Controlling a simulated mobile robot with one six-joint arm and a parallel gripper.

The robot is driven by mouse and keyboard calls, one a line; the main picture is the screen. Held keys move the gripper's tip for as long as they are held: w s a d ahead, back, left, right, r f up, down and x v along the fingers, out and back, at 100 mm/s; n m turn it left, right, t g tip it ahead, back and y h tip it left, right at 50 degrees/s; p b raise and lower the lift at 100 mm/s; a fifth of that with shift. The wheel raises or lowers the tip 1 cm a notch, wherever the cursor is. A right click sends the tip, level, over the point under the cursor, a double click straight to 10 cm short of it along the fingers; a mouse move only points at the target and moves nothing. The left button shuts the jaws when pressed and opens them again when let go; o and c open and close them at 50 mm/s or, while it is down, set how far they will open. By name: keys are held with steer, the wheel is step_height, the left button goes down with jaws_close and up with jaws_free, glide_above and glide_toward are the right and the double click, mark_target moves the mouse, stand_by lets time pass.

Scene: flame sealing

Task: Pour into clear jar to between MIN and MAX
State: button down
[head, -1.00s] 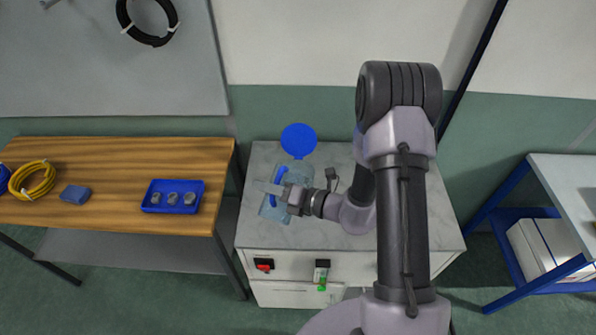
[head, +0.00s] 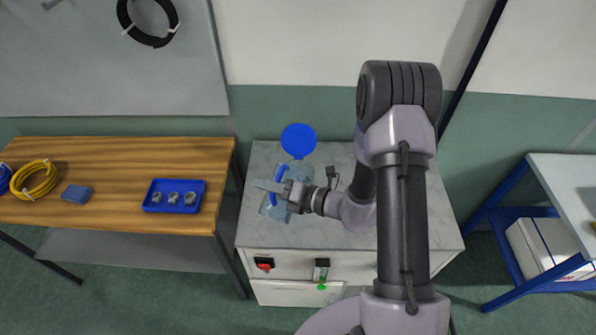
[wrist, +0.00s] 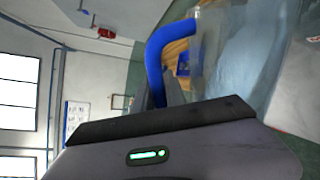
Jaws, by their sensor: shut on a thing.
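My gripper (head: 281,190) is shut on the blue handle (head: 276,183) of a clear, bluish see-through vessel above or on the grey marble top. The handle (wrist: 155,65) and the vessel's clear wall (wrist: 235,50) fill the upper right of the wrist view. A round blue lid (head: 298,140) stands open just behind the vessel (head: 271,207). I cannot tell whether a second clear jar is there. No MIN or MAX marks and no liquid level can be made out.
The marble-topped cabinet (head: 340,236) has a red switch (head: 264,264) and a control (head: 322,268) on its front. A wooden bench (head: 105,215) at left holds a blue tray (head: 152,207) of small metal parts. The marble is clear at the front.

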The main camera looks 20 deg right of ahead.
mark_target(264, 205)
steer(key=shift+w+d+r+m+p, duration=0.5)
steer(key=shift+r+p, duration=0.25)
steer(key=shift+p, duration=0.5)
stand_by(1.7)
steer(key=shift+n, duration=0.9)
steer(key=f+b, duration=0.1)
steer(key=b, duration=0.1)
steer(key=s+a+f+b, duration=0.1)
steer(key=f+b, duration=0.1)
steer(key=b, duration=0.1)
steer(key=s+f+b, duration=0.1)
steer(key=f+b, duration=0.1)
steer(key=shift+a+f, duration=0.1)
steer(key=shift+a, duration=0.15)
steer(key=shift+s+a+n+t+b, duration=0.25)
steer(key=shift+a+n+t+b, duration=0.15)
steer(key=shift+n+b, duration=0.35)
steer(key=shift+s+f+n+b, duration=0.15)
steer(key=shift+n+b, duration=0.1)
steer(key=shift+b, duration=0.55)
steer(key=shift+s+a+r+h, duration=0.1)
steer(key=shift+r+h, duration=0.1)
steer(key=shift+h, duration=0.1)
